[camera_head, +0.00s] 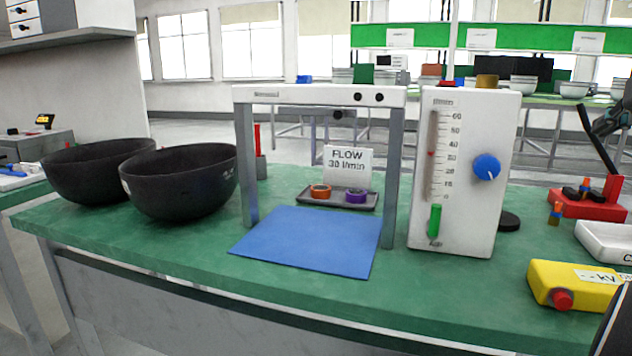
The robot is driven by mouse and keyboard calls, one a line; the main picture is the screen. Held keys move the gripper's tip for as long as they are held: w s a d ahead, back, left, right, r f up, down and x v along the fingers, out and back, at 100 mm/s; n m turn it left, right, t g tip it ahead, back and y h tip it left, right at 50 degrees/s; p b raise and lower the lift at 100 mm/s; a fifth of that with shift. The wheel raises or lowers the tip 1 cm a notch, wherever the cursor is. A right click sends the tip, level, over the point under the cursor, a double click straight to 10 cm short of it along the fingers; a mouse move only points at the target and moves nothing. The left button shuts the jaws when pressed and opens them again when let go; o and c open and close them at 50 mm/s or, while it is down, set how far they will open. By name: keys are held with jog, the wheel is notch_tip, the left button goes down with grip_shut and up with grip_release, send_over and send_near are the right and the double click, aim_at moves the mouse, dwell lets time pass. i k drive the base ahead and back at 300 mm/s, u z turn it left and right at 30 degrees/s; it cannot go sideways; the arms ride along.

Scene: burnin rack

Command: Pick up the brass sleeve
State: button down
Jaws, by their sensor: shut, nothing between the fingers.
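A short brass-coloured cylinder, which looks like the brass sleeve (487,81), shows at the top of the white flow meter (463,170). It seems to stand upright on the meter's top face, towards the back. A dark grey part at the right edge looks like my gripper (606,124), cut off by the frame. It is well to the right of the sleeve and apart from it, with nothing seen held in it. Its fingertips are small and hard to make out.
A grey frame (247,165) stands over a blue mat (310,242). Behind it, a tray (337,204) holds orange and purple rings. Two black bowls (180,182) stand left. A yellow box (575,286), red stand (590,209) and white tray (600,243) crowd the right.

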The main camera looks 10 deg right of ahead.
aim_at(583, 188)
jog(key=k, duration=0.95)
